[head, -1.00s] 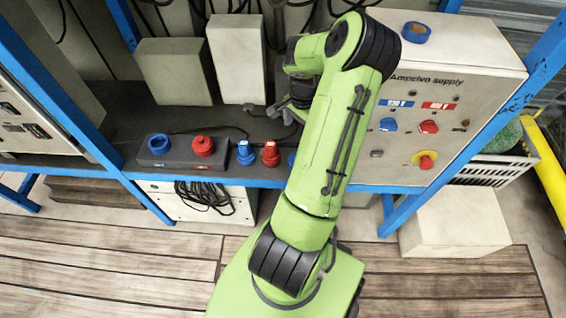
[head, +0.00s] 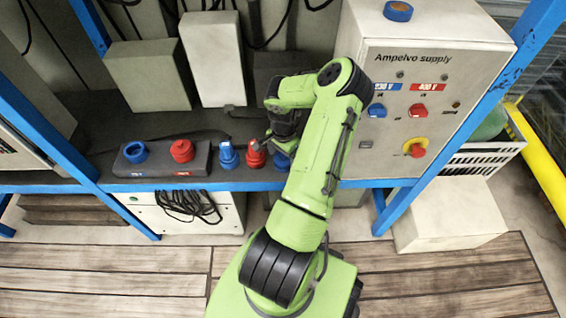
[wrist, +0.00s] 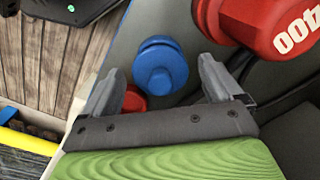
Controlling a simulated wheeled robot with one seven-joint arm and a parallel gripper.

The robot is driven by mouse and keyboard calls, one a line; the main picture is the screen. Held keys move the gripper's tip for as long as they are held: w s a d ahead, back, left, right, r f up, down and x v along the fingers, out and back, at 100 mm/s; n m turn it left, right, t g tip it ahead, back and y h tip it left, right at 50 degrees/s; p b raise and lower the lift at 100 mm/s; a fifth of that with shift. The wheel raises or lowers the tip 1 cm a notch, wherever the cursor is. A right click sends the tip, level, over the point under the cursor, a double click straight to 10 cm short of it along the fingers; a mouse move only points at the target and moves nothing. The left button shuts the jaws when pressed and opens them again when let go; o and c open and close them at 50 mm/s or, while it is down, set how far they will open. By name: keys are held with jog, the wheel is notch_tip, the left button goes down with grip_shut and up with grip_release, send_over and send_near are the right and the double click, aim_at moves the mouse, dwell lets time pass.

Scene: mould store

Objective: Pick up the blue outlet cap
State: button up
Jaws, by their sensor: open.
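The blue outlet cap (wrist: 160,66) is a round, stepped blue piece near the shelf edge in the wrist view. In the head view a blue piece (head: 281,160), probably this cap, shows beside my gripper, partly hidden by my arm. My gripper (wrist: 160,78) is open, with one finger on each side of the cap in the picture. I see no contact, and the remaining gap in depth is unclear. In the head view my gripper (head: 266,143) is low over the shelf front, by the red plug (head: 255,158).
The red plug marked 400 (wrist: 280,25) is close to my right finger in the wrist view. A small red piece (wrist: 133,99) is partly hidden by my gripper. A blue plug (head: 228,157) and a socket box (head: 160,168) stand left. The supply cabinet (head: 440,75) is right.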

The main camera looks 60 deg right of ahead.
jog(key=shift+r, duration=0.15)
jog(key=c, duration=1.1)
